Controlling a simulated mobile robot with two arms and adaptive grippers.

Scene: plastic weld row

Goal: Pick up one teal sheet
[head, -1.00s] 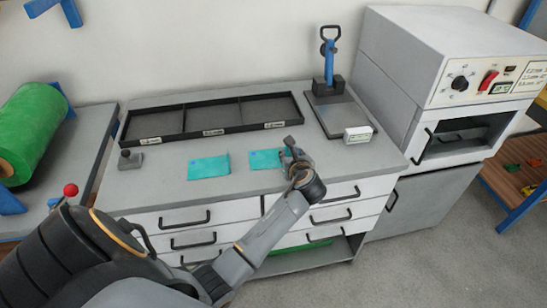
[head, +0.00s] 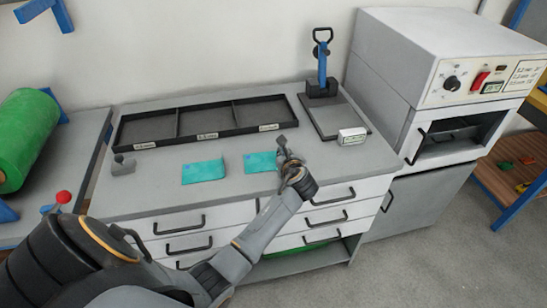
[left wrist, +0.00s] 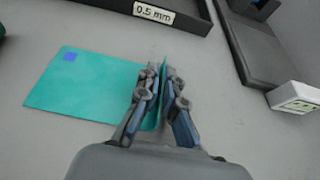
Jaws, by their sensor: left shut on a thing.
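Two teal sheets are in the head view on the grey workbench. One teal sheet (head: 203,172) lies flat and untouched at the left. The other teal sheet (head: 259,162) is at my left gripper (head: 283,151). In the left wrist view this sheet (left wrist: 80,90) has a blue square mark near its far left corner. My left gripper (left wrist: 160,105) is shut on its right edge, where a strip of teal shows upright between the fingers. I cannot tell whether the sheet is clear of the bench. My right gripper is in neither view.
A black three-compartment tray (head: 207,137) with thickness labels lies behind the sheets. A blue-handled press (head: 322,85) and a small white labelled block (head: 352,136) stand at the right. A small grey block (head: 123,165) sits at the left. A white oven-like machine (head: 450,70) stands beyond.

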